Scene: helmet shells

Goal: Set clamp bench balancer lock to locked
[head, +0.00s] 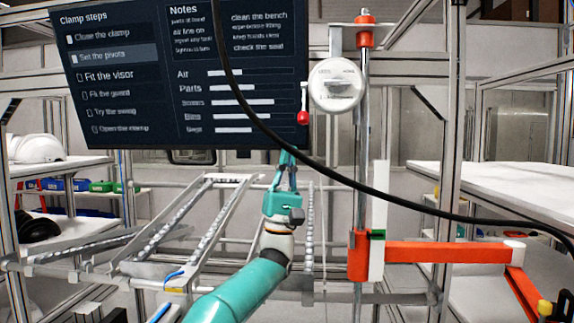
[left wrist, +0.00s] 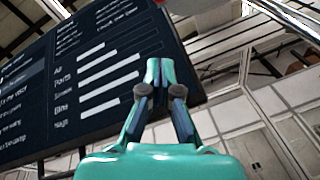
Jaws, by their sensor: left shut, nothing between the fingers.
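The balancer is a round white drum (head: 337,86) mounted beside a vertical post in the head view. Its lock lever hangs at the drum's left side and ends in a red knob (head: 303,118), pointing down. My left gripper (head: 287,157) is teal, points up and is shut and empty. Its tips are below and slightly left of the red knob, apart from it in the picture. In the left wrist view, the shut fingertips (left wrist: 158,68) meet in the middle, and a bit of red shows at the top edge. My right gripper is in neither view.
A dark screen (head: 130,75) stands behind the gripper. A black cable (head: 330,178) sags across the front. An orange clamp arm (head: 450,252) reaches right from the post. White shelves stand at both sides, with a white helmet shell (head: 35,147) at left.

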